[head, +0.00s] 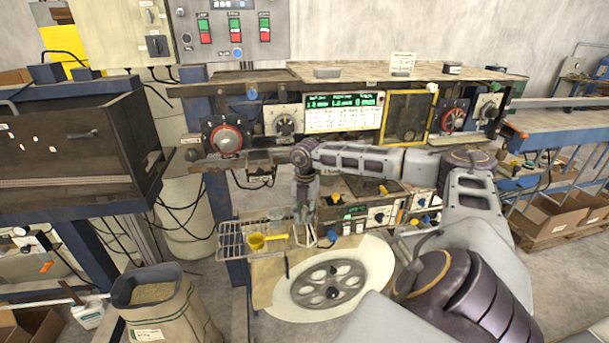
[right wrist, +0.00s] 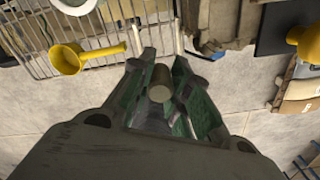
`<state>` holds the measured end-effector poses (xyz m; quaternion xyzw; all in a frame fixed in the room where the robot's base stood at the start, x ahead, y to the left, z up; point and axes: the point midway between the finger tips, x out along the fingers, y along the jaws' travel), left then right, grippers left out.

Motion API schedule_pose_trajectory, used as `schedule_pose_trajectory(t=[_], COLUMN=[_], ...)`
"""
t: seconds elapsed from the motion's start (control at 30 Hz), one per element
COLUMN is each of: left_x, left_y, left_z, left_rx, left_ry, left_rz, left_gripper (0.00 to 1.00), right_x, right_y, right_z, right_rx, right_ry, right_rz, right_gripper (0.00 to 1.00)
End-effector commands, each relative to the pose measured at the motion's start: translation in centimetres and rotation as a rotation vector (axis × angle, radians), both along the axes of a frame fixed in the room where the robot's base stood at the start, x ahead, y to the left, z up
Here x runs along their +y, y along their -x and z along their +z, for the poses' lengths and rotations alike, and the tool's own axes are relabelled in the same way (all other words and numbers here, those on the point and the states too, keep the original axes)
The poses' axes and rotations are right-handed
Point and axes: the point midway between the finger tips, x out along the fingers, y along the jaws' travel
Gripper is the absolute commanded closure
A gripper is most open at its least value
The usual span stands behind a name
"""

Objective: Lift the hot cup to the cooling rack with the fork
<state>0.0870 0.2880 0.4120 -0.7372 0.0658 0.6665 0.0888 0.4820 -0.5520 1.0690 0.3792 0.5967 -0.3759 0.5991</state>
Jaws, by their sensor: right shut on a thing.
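My right gripper (head: 306,212) points down at the front of the bench, just right of the wire cooling rack (head: 230,238). It is shut on a rod-like handle with a round tan end (right wrist: 160,82), seen end-on between the fingers in the right wrist view. I take this to be the fork; most of it is hidden. The wire rack (right wrist: 28,28) also shows at upper left there. A yellow cup-shaped scoop with a handle (head: 257,242) lies on it, also in the wrist view (right wrist: 66,59). I cannot make out the hot cup for certain. My left gripper is not in view.
A round plate with a spoked wheel (head: 331,284) lies below the bench front. Control boxes and knobs (head: 380,215) crowd the bench right of the gripper. A sack of granules (head: 155,298) stands at lower left.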

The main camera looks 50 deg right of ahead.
Motion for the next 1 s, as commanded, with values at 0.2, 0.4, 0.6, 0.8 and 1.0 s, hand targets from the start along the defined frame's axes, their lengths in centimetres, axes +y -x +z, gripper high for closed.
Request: schedule_pose_trajectory(t=[0.2,0.4,0.6,0.8,1.0], left_x=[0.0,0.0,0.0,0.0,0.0], left_y=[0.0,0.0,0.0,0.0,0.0], left_z=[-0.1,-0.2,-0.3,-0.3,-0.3], left_rx=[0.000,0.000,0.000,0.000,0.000], left_ry=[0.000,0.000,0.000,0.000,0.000], left_rz=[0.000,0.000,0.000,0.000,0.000], left_gripper=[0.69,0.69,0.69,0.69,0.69], right_x=[0.4,0.8,1.1,1.3,1.3], right_y=[0.5,1.0,1.4,1.6,1.6], right_z=[0.0,0.0,0.0,0.0,0.0], right_rx=[0.000,0.001,0.000,0.000,0.000], right_ry=[0.001,0.002,0.001,0.000,0.000], right_rz=[-0.001,0.000,0.000,0.000,0.000], right_gripper=[1.00,1.00,1.00,1.00,1.00])
